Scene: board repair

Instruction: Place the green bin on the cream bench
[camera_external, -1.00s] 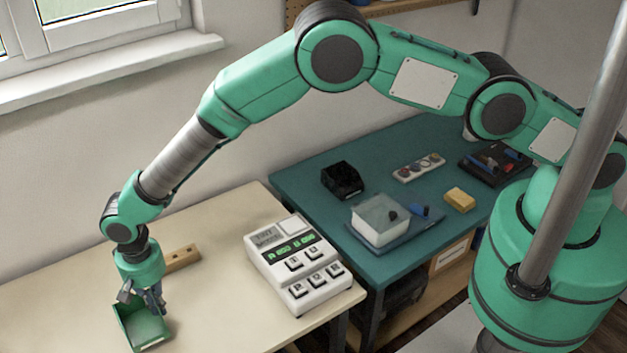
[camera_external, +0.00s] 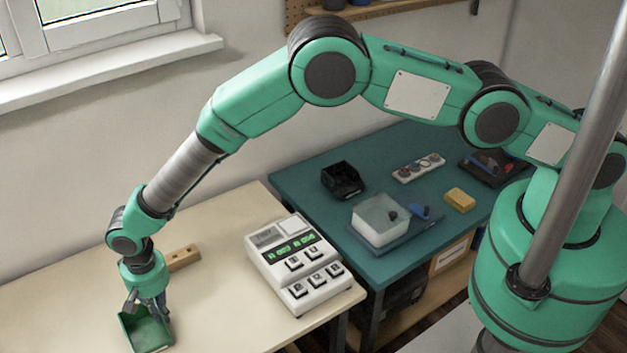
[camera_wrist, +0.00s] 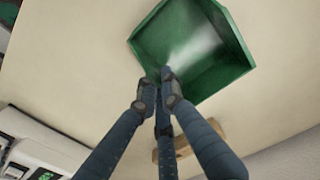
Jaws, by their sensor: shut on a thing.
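The green bin (camera_external: 147,333) is an open, square-sided tray over the left front part of the cream bench (camera_external: 215,235). My gripper (camera_external: 150,303) points down at the bin's back edge in the external view. In the wrist view my gripper (camera_wrist: 160,78) is shut on the near wall of the green bin (camera_wrist: 190,50), and the inside of the bin looks empty. The cream bench (camera_wrist: 75,60) shows below and around it. I cannot tell whether the bin's underside touches the bench top.
A white device with buttons and a green display (camera_external: 298,262) stands on the bench to the right. A wooden block with holes (camera_external: 183,257) lies behind my gripper. A teal table (camera_external: 310,180) with a clear box (camera_external: 380,220) adjoins at the right. Bench between bin and device is clear.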

